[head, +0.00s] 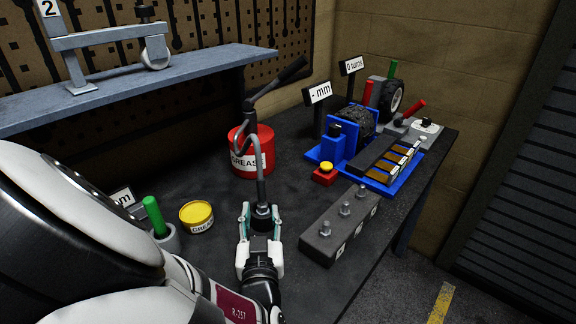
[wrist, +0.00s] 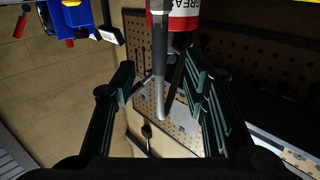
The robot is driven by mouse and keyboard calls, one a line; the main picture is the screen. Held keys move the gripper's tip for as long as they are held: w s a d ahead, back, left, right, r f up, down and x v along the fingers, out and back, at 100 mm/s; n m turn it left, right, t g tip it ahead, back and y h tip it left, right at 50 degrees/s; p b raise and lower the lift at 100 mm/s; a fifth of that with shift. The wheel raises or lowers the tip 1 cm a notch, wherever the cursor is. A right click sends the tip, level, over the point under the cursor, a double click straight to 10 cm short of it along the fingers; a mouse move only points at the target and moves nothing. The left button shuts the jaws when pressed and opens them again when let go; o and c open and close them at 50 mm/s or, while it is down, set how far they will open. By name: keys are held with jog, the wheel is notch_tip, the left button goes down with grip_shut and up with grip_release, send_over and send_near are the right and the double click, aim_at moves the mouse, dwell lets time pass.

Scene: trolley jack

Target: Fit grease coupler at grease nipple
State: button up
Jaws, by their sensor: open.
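My gripper (head: 260,212) is open, its two fingers apart on either side of a dark, round-based fitting (head: 264,218) at the lower end of a grey tube (head: 261,185). That fitting may be the grease coupler; I cannot tell for sure. In the wrist view the grey tube (wrist: 160,65) runs between my open fingers (wrist: 165,95); I cannot tell if they touch it. A long dark block (head: 325,240) with several metal nipple-like fittings (head: 345,208) on top lies to the right of my gripper.
A yellow-lidded grease tin (head: 197,216) and a green-handled tool (head: 155,215) stand left of my gripper. A blue fixture (head: 334,147), a red box with a yellow button (head: 325,172) and a wheel (head: 393,98) are at the back right. A raised shelf (head: 200,70) is at the left.

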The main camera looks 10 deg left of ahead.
aim_at(261, 193)
jog(key=x, duration=0.9)
grip_shut()
